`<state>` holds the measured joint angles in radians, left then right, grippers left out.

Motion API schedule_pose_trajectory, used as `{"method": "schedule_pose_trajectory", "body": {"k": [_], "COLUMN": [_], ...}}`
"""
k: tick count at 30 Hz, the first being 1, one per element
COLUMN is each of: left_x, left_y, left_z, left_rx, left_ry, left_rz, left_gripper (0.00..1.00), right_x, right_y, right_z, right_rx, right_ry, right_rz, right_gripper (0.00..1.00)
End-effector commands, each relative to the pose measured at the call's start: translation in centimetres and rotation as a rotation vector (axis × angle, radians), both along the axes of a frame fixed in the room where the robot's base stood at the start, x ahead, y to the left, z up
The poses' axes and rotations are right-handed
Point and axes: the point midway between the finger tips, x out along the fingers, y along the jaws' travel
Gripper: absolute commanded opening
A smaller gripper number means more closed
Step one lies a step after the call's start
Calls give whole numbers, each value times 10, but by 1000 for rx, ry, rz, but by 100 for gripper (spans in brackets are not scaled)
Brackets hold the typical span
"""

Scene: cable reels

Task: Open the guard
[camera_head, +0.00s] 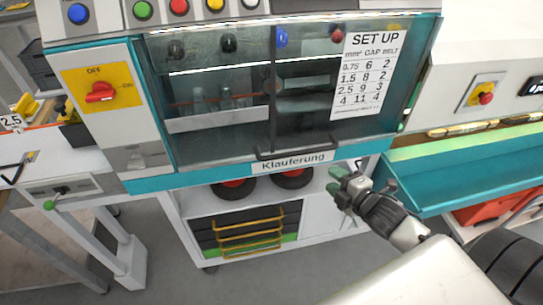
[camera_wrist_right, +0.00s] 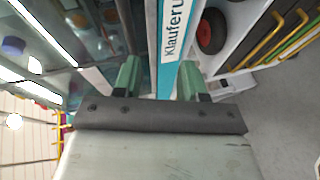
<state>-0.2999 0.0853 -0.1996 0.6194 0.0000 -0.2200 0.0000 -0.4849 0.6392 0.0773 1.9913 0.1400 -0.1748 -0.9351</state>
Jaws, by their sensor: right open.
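The guard (camera_head: 305,90) is a clear, dark-framed window on the front of the machine, and it looks closed. A dark bar handle (camera_head: 295,153) runs along its lower edge, just above the white "Klauferung" label (camera_head: 292,163). My right gripper (camera_head: 338,182) is open and empty, below and to the right of the handle, apart from it. In the right wrist view its two green fingers (camera_wrist_right: 160,78) stand spread, with the teal and white label strip (camera_wrist_right: 172,45) beyond the gap. I cannot make out the handle there. My left gripper is not in view.
A teal tray (camera_head: 460,165) sticks out to the right of my right gripper. Below the machine, a white cart (camera_head: 325,215) holds black-and-red wheels and dark drawers with yellow handles (camera_head: 250,240). A red switch (camera_head: 100,92) is at left, and a "SET UP" sheet (camera_head: 368,75) covers part of the window.

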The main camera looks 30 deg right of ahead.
Motion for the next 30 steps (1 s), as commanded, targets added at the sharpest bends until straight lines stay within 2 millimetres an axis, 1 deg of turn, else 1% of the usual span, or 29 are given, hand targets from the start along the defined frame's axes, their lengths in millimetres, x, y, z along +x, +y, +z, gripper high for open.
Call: {"method": "schedule_pose_trajectory", "body": {"k": [1,3,6,8,11,16,21,24,30], "left_x": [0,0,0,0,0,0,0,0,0], "left_y": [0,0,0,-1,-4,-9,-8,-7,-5], "left_z": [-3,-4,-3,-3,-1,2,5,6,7], "left_rx": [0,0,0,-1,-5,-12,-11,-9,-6], "left_ry": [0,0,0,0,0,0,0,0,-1], "left_rz": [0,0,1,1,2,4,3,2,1], "left_gripper": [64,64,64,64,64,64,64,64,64], "right_x": [1,1,4,8,20,48,76,89,104], "right_y": [7,13,17,17,19,23,28,30,34], "right_z": [15,30,38,38,37,32,26,23,19], "right_rx": [-31,-60,-75,-76,-75,-74,-71,-74,-72], "right_ry": [-35,-66,-85,-86,-88,-86,-86,-85,-83], "right_rz": [33,61,75,75,74,72,73,73,74], "right_gripper": [42,42,42,42,42,42,42,42,42]}}
